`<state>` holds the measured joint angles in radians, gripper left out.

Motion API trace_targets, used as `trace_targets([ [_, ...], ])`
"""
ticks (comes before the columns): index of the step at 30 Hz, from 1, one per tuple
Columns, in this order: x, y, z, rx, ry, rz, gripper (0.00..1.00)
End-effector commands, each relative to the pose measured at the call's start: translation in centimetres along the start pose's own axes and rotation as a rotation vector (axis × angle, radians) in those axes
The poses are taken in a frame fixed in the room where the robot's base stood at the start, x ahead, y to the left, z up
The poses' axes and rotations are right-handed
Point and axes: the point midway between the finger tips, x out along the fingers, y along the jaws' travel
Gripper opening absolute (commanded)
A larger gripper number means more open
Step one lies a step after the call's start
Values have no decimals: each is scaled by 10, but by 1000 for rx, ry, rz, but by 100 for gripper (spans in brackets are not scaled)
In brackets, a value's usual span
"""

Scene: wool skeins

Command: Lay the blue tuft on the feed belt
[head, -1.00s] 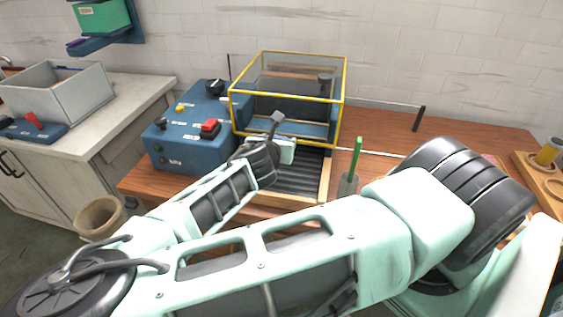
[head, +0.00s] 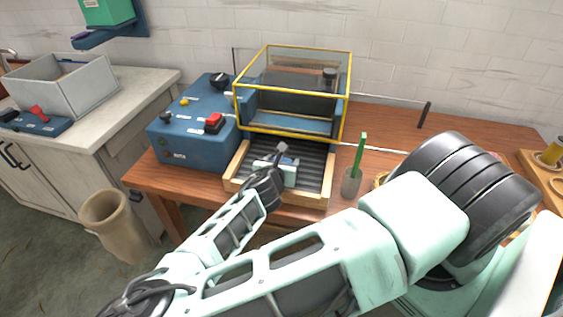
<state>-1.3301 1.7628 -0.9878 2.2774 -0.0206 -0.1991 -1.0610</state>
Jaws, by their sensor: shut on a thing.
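My gripper (head: 281,172) is over the front part of the feed belt (head: 317,163), a dark ribbed bed between pale wooden side rails. No blue tuft shows anywhere in the head view. I cannot tell whether the held thing touches the belt.
A yellow-edged clear guard (head: 293,88) covers the machine behind the belt. A blue control box (head: 195,135) with a red switch stands left. A grey cup (head: 351,182) with a green-handled tool stands right of the belt. A wooden rail edges the belt's front.

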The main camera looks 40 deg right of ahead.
Motion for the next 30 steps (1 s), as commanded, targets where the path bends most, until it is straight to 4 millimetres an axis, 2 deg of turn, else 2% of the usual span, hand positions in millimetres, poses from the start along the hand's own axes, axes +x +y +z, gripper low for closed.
trace_targets([
  [2,1,0,-2,-1,0,0,44],
  [3,1,0,-2,0,0,0,73],
  [5,0,0,-1,0,0,0,87],
  [14,0,0,1,0,0,0,87],
  [17,-7,1,0,0,1,2,87],
  [20,-22,1,-1,0,1,3,87],
  [30,-92,1,-1,-1,3,4,87],
])
